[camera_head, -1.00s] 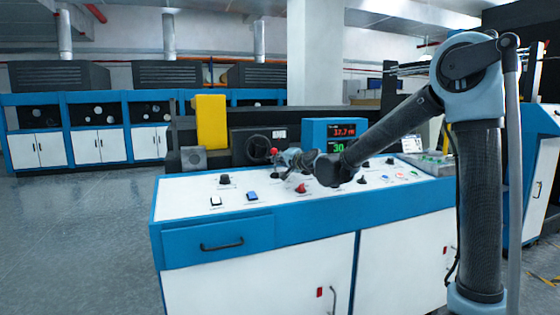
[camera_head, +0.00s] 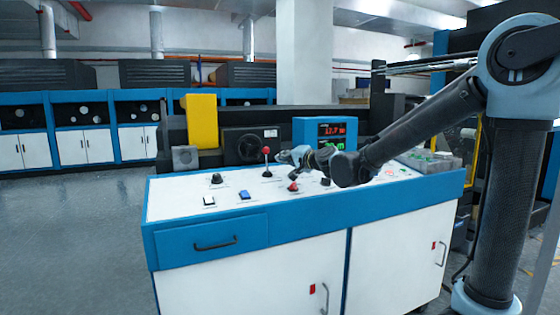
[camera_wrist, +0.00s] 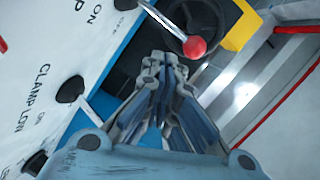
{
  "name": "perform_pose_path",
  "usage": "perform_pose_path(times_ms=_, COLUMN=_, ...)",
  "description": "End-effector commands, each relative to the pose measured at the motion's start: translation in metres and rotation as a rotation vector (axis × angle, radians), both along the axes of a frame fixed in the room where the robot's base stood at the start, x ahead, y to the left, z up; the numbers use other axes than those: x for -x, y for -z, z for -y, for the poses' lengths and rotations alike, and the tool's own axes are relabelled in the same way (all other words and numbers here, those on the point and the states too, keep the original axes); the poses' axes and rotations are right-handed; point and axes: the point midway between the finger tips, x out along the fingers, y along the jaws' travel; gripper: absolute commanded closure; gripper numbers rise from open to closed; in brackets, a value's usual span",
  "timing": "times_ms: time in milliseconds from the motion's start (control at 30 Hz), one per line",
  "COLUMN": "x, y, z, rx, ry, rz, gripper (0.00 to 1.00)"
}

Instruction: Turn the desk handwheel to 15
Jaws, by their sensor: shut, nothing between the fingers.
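The black handwheel (camera_head: 249,147) sits on the dark upright face at the back of the desk (camera_head: 180,202). It also shows in the wrist view (camera_wrist: 202,18), just beyond my fingertips. My gripper (camera_head: 282,156) is shut and empty, pointing left over the desk top, just right of the red-knobbed lever. The wrist view shows its fingers (camera_wrist: 165,62) together; I cannot tell whether they touch the wheel. The display (camera_head: 331,131) right of the wheel has a red number that looks like 17.7.
A lever with a red ball knob (camera_head: 266,150) stands close to my gripper; the knob also shows in the wrist view (camera_wrist: 194,47). Several switches, such as a blue one (camera_head: 244,194), dot the desk top. A yellow block (camera_head: 200,120) stands behind. The floor at left is clear.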

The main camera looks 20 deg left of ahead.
Motion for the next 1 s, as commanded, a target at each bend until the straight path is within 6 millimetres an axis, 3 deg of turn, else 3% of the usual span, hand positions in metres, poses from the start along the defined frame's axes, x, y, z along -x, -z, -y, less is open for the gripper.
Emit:
perform_pose_path(times_ms=233, x=-0.005, y=-0.001, z=-0.01, rx=-0.003, ry=-0.002, rz=-0.003, gripper=1.0)
perform_pose_path(times_ms=700, x=-0.037, y=0.006, z=-0.061, rx=-0.003, ry=-0.003, rz=-0.001, gripper=1.0)
perform_pose_path(times_ms=1000, x=-0.051, y=0.008, z=-0.081, rx=-0.003, ry=-0.002, rz=-0.002, gripper=1.0)
